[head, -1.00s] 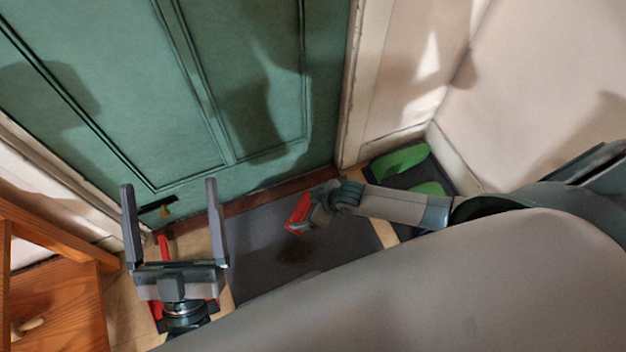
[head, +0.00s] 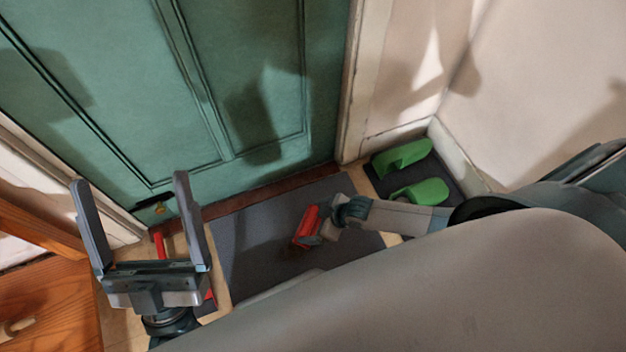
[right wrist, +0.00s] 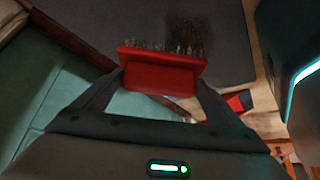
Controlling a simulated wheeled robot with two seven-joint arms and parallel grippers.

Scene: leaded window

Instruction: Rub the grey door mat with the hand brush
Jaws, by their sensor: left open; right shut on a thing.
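The grey door mat (head: 240,240) lies on the floor in front of the green door, with a dark smudge on its surface. The red hand brush (head: 306,227) is in my right gripper (head: 326,230), over the mat. In the right wrist view the brush (right wrist: 160,76) sits between the fingers, its dark bristles pointing away from the gripper toward the mat (right wrist: 205,20). I cannot tell whether the bristles touch the mat. My left gripper (head: 130,205) is open and empty, left of the mat. Part of the mat is hidden by my own arm.
A red object, perhaps a dustpan (head: 209,297), is partly hidden behind my left gripper. Green boots or clogs (head: 420,192) stand on a dark tray (head: 447,177) at the right. A wooden cabinet (head: 60,310) stands at the left. The green door (head: 130,90) and walls close the back.

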